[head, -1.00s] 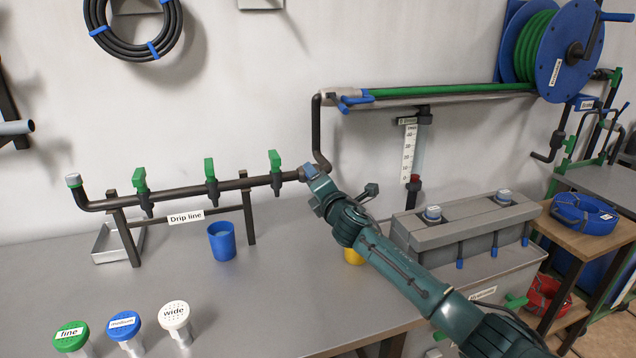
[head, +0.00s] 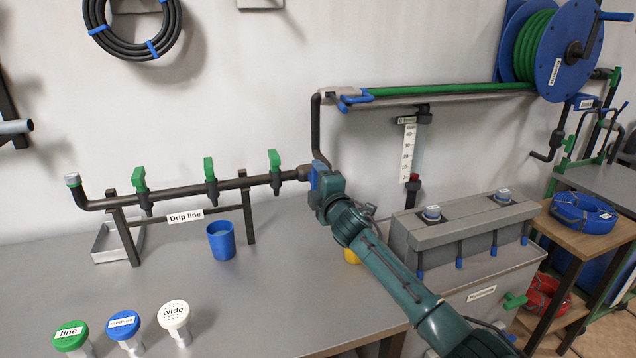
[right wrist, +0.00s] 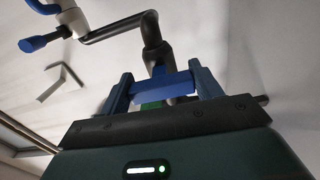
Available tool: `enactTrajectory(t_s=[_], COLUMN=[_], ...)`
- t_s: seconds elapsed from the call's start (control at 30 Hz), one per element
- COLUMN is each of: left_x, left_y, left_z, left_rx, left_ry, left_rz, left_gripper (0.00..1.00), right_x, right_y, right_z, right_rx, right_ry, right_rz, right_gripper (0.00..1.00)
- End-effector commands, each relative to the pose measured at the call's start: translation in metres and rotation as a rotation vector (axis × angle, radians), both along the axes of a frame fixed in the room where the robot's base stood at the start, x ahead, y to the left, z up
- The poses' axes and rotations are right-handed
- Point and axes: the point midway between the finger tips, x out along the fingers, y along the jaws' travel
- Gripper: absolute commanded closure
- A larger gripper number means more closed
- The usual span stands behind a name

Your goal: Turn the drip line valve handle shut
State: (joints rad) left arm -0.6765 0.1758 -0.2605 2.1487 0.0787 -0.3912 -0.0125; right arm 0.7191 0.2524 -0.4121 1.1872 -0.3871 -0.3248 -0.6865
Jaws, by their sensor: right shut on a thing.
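The drip line (head: 180,195) is a dark pipe on a stand with a "Drip line" label, along the wall at left in the head view. Three green-handled taps (head: 210,168) stand upright on it. My right gripper (head: 318,170) is at the pipe's right end, where it meets the riser (head: 317,130). In the right wrist view, my right gripper (right wrist: 162,88) is shut on the blue valve handle (right wrist: 178,86), which lies across between its fingers. The valve body is mostly hidden by the gripper in the head view. My left gripper is not in view.
A blue cup (head: 221,241) stands under the line. Green, blue and white nozzle caps (head: 173,314) stand at the front left. A grey box (head: 465,232) is right of my arm. A hose reel (head: 565,50) is at upper right. The middle of the bench is clear.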

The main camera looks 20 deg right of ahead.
Motion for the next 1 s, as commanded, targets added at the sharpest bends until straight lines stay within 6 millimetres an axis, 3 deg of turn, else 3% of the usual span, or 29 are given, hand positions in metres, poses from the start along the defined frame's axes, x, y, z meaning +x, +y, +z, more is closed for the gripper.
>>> enactTrajectory(t_s=[0.4, 0.43, 0.63, 1.0], left_x=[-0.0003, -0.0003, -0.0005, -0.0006], left_y=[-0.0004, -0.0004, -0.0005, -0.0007], left_z=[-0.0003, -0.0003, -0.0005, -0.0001], left_rx=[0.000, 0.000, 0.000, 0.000], left_ry=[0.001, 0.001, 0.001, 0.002], left_rz=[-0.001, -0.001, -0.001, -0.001], left_gripper=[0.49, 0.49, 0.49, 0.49], right_x=[-0.0001, -0.0001, 0.0000, -0.0041], right_y=[0.0001, 0.0001, 0.0001, -0.0004], right_z=[-0.0010, -0.0010, -0.0006, -0.0006], right_rx=[0.018, 0.017, 0.013, 0.010], right_ry=[0.003, 0.003, 0.002, 0.001], right_rz=[0.000, 0.000, 0.000, 0.000], right_gripper=[0.58, 0.33, 0.17, 0.15])
